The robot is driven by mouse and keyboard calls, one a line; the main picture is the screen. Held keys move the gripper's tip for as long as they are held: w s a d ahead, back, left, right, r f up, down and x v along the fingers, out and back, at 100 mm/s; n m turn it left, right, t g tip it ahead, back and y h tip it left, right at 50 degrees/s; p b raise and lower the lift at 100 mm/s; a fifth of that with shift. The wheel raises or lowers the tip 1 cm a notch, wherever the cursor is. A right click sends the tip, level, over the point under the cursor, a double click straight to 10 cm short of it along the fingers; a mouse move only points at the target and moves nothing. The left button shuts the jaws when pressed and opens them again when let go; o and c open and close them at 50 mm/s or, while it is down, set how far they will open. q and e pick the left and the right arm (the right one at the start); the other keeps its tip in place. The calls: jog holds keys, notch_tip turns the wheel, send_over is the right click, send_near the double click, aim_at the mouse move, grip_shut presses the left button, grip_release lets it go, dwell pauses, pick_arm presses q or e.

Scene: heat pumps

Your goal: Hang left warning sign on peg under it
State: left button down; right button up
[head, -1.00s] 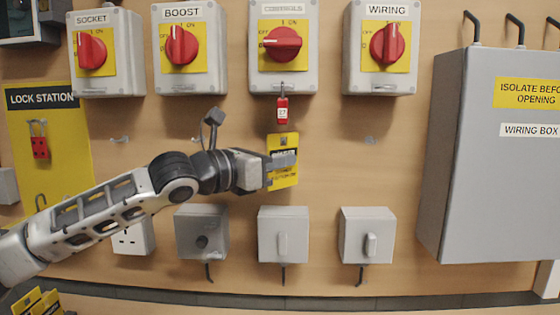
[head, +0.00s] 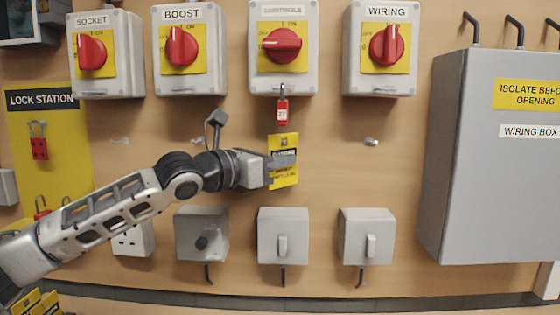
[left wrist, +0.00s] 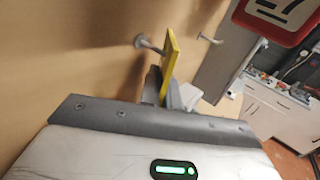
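A yellow and black warning sign (head: 284,142) hangs upright in my left gripper (head: 282,162), below the red padlock (head: 282,110) on the CONTROLS switch. The gripper's grey fingers are shut across the sign's middle and hide part of its print. In the left wrist view the sign (left wrist: 172,55) shows nearly edge-on between the fingers (left wrist: 163,90). A metal peg (left wrist: 149,44) reaches from the wall to the sign's wall side. I cannot tell whether it passes through the sign's hole. My right gripper is not in view.
Grey boxes (head: 283,218) sit below the held sign. The large wiring box (head: 490,190) projects at right. More yellow signs (head: 38,303) lie at lower left.

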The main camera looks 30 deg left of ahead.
pick_arm(q)
jog(key=shift+w+a, duration=0.3)
jog(key=shift+w, duration=0.15)
dwell(0.7)
jog(key=shift+f, duration=0.35)
dwell(0.7)
jog(key=c, duration=1.6)
grip_release()
jog(key=shift+o, duration=0.2)
jog(key=shift+r, duration=0.1)
jog(key=shift+a+r, duration=0.1)
